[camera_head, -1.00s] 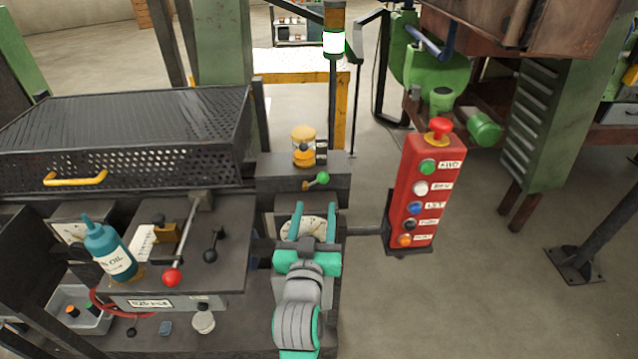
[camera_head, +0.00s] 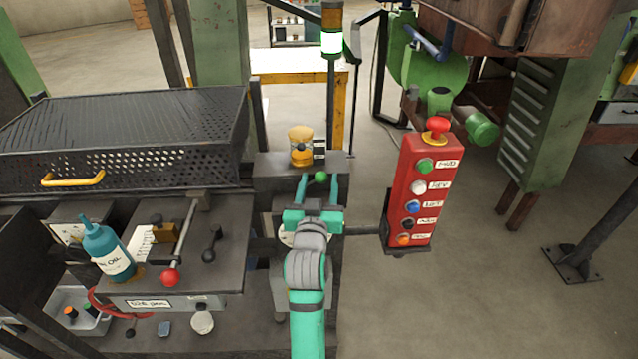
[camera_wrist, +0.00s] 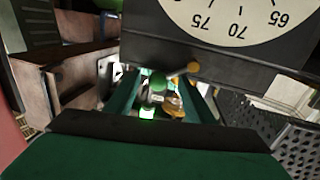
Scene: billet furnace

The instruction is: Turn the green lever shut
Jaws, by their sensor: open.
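The green lever's round knob (camera_head: 321,177) shows at the front of a dark box below the amber-topped cup. In the wrist view the green knob (camera_wrist: 157,81) sits on a short arm running to a brass pivot (camera_wrist: 193,67), under the dial box. My gripper (camera_head: 319,187) is open, with its teal fingers on either side of the knob in the head view. In the wrist view my gripper (camera_wrist: 165,85) also has the knob between its fingers. I see no clear contact. Most of the lever's arm is hidden in the head view.
A red button box (camera_head: 411,195) stands close on the right. A dial (camera_wrist: 235,15) is just above the lever in the wrist view. To the left are a red-knobbed lever (camera_head: 170,277), a black-knobbed lever (camera_head: 209,256), a teal oil bottle (camera_head: 105,250) and a mesh guard (camera_head: 130,130).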

